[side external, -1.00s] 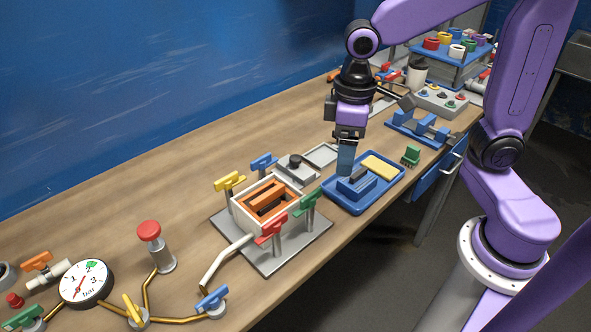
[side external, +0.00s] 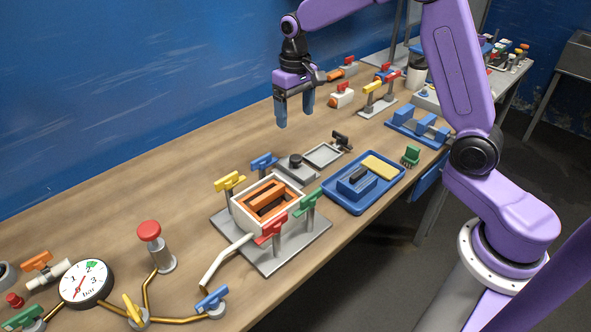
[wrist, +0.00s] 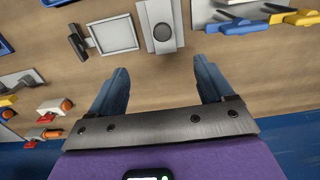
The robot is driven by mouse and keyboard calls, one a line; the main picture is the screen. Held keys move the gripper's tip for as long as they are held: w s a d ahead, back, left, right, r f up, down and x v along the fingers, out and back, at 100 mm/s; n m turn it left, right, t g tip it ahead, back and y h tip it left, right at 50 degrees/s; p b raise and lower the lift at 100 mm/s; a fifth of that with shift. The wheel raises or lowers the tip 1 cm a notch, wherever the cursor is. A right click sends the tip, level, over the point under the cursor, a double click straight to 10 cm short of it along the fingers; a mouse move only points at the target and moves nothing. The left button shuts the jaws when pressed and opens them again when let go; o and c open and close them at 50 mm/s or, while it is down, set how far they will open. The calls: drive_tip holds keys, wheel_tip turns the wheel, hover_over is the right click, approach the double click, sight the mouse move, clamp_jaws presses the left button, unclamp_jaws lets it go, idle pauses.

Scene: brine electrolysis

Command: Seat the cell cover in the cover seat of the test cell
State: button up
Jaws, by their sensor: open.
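The test cell (side external: 238,212) is a white open-topped box with orange parts inside. It stands on a grey base plate among yellow, blue, red and green clamps. Just behind it lies what looks like the cell cover (side external: 284,174), a grey plate with a round black knob; it also shows at the top of the wrist view (wrist: 163,14). My gripper (side external: 295,118) is open and empty, above the table behind the cover. In the wrist view, my gripper's fingers (wrist: 161,70) are wide apart, with bare table between them and the cover beyond. The seat's details are too small to tell.
A grey square frame (side external: 336,158) with a dark bracket lies beside the cover. A blue tray (side external: 334,207) holds a blue slotted block and a yellow pad. Red-handled fittings (side external: 342,96) stand behind to the right. The table's rear left is clear.

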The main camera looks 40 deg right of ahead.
sight(296, 157)
wheel_tip(296, 157, down, 10)
drive_tip(key=shift+s+f, duration=0.1)
drive_tip(key=shift+f, duration=0.15)
drive_tip(key=shift+s+a+f, duration=0.15)
drive_tip(key=shift+f, duration=1.2)
drive_tip(key=shift+s+a+f, duration=0.15)
drive_tip(key=shift+f, duration=1.15)
drive_tip(key=c, duration=1.2)
